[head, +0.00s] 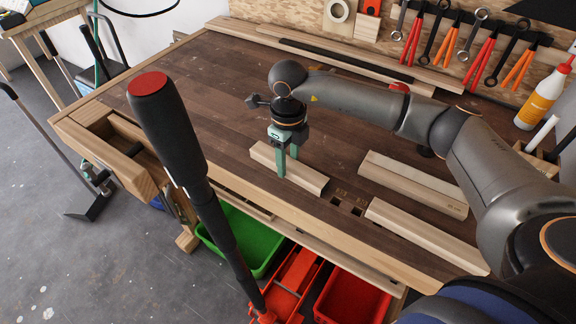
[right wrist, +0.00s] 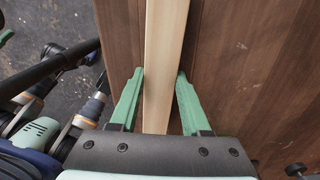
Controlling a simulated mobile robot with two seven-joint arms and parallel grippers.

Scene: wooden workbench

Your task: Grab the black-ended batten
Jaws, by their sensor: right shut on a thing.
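A short pale batten (head: 309,177) lies on the dark top of the workbench, near its front edge. My right gripper (head: 285,165) reaches down over it from above, with green fingers on either side, shut on it. In the right wrist view the batten (right wrist: 165,50) runs between the two fingers (right wrist: 158,85). I see no black end on it; its far end is out of the wrist view. Two other pale battens lie to the right, one further back (head: 413,183) and one nearer the front (head: 425,235). My left gripper is not in view.
Long boards and a dark strip (head: 345,60) lie along the back. Pliers and spanners hang on the back panel. A glue bottle (head: 542,98) stands at the right. A black, red-capped pole (head: 170,125) rises in front of the bench. The bench's left half is clear.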

